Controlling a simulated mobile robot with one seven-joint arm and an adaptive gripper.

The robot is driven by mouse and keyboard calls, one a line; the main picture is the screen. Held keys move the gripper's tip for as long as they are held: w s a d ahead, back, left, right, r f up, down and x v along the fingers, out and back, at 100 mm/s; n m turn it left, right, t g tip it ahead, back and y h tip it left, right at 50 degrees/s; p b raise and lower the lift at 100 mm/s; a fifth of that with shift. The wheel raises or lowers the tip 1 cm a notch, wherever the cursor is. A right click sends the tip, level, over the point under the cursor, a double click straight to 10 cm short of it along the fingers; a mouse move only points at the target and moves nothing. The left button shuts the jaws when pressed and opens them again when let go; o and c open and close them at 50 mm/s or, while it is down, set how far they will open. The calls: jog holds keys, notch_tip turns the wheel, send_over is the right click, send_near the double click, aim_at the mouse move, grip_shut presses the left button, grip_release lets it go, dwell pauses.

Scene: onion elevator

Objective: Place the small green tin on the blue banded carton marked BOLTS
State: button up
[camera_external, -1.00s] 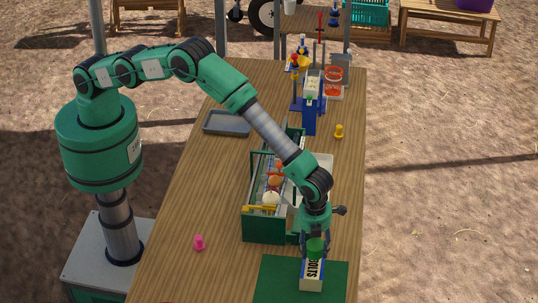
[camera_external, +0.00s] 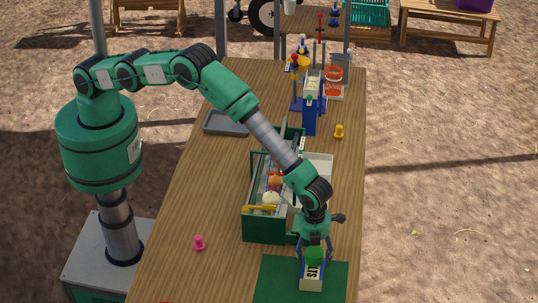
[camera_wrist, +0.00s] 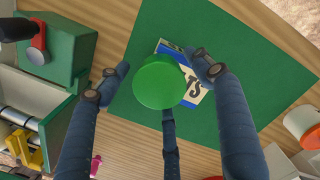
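The small green tin (camera_external: 314,257) is upright over the far part of the BOLTS carton (camera_external: 312,279) and hides part of its lettering. It appears to rest on the carton, though its underside is hidden. In the wrist view, the tin (camera_wrist: 158,82) covers the left part of the white and blue carton (camera_wrist: 200,93), leaving "TS" readable. My gripper (camera_external: 315,254) is open around the tin, its fingers spread. In the wrist view, my gripper (camera_wrist: 160,73) shows gaps between the side fingers and the tin; the third finger is close to the tin's lower edge.
The carton stands on a green mat (camera_external: 272,285). A green-walled tote (camera_external: 262,230) with assorted items stands just behind to the left. A pink piece (camera_external: 198,242) is on the table at left, a yellow one (camera_external: 339,131) farther back. The table's left front is mostly clear.

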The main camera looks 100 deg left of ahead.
aim_at(313, 253)
notch_tip(313, 253, up, 12)
jog(key=shift+s+d, duration=0.2)
jog(key=shift+d, duration=0.15)
dwell(0.6)
jog(key=shift+r, duration=0.1)
dwell(0.4)
